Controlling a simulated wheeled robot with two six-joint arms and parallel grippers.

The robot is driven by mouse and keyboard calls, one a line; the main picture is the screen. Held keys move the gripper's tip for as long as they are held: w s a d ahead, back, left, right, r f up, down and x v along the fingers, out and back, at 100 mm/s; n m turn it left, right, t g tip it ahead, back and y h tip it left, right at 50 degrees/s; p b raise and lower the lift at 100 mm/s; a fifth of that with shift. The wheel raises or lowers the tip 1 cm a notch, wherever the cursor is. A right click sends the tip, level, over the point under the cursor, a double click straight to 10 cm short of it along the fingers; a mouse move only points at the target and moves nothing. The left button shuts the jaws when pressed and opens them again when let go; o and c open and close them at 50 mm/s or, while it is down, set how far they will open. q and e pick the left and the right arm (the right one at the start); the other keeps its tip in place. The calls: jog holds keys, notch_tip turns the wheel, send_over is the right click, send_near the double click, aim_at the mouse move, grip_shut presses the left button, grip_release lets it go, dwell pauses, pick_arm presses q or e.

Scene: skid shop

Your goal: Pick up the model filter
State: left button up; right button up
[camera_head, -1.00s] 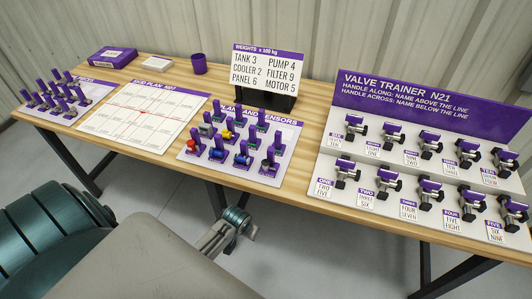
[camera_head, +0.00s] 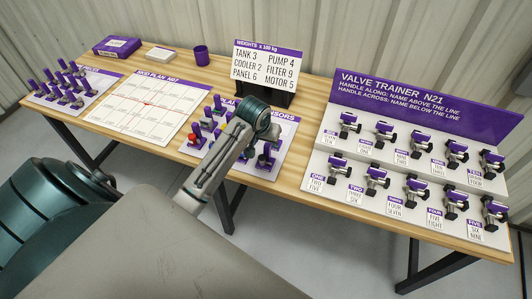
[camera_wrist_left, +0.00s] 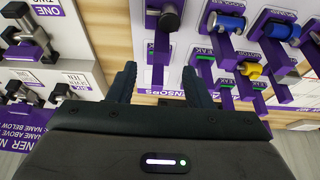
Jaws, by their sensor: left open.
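The plant and sensors board (camera_head: 190,149) holds several small models on purple stands. In the left wrist view, it carries blue models (camera_wrist_left: 228,22), a yellow one (camera_wrist_left: 250,69) and a dark grey and black one (camera_wrist_left: 168,18) on a purple stand. No readable label tells me which is the model filter. My left gripper (camera_wrist_left: 160,72) is open, its two dark fingers apart over the board's edge, with the dark model's stand ahead between them. In the head view, my left arm covers part of the board and its models, and the fingers are hard to make out. My right gripper is out of view.
The valve trainer (camera_head: 425,110) stands on the right of the wooden table (camera_head: 295,152). A weights sign (camera_head: 270,62) stands behind the models. The skid plan (camera_head: 145,105), another model board (camera_head: 70,85), a purple cup (camera_head: 201,55) and a purple box (camera_head: 117,47) are left.

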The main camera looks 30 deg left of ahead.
aim_at(266, 147)
pick_arm(q)
jog(key=x, duration=0.4)
jog(key=shift+p, duration=0.35)
jog(key=shift+f+p, duration=0.3)
jog(key=shift+f, duration=0.05)
jog(key=p+x, duration=0.1)
jog(key=x, duration=0.3)
jog(key=shift+p, duration=0.35)
jog(key=shift+f, duration=0.3)
jog(key=c, duration=0.9)
grip_shut()
